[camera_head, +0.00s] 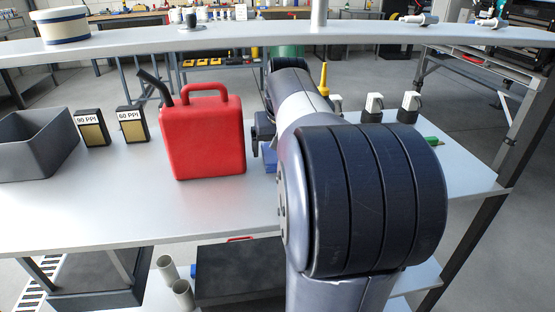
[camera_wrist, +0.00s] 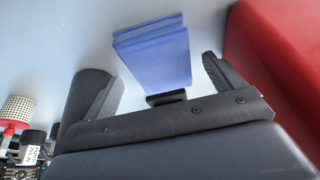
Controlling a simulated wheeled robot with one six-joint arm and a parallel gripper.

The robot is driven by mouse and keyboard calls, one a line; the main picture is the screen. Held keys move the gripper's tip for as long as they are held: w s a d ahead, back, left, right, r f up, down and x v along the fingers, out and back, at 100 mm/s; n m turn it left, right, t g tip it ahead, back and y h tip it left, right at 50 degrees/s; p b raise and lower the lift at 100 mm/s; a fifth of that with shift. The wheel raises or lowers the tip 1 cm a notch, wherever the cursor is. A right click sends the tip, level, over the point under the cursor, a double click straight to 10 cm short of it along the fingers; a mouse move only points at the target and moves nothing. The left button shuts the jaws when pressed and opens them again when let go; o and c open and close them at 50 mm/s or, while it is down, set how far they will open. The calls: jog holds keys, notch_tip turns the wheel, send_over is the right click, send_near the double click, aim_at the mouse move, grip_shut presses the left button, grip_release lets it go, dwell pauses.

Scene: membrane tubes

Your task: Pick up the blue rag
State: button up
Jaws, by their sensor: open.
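The blue rag (camera_wrist: 158,52) is a folded, layered block on the grey table, seen in the wrist view just beyond and between my open fingers. In the head view only a small blue part of the rag (camera_head: 270,160) shows beside my arm; the rest is hidden behind it. My gripper (camera_wrist: 160,85) is open, one finger to each side of the rag, with no finger visibly touching it. In the head view my gripper (camera_head: 262,132) shows partly, between the red can and my arm.
A red jerry can (camera_head: 203,138) stands close to the left of my gripper. Further left are two PPI boxes (camera_head: 132,124) and a grey bin (camera_head: 35,145). Black-and-white bottles (camera_head: 409,107) and a yellow-tipped item (camera_head: 324,78) stand behind my arm. An upper shelf (camera_head: 300,32) crosses above.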

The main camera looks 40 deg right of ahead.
jog(key=shift+x, duration=0.85)
jog(key=shift+f, duration=0.15)
jog(key=shift+c, duration=0.2)
jog(key=c, duration=1)
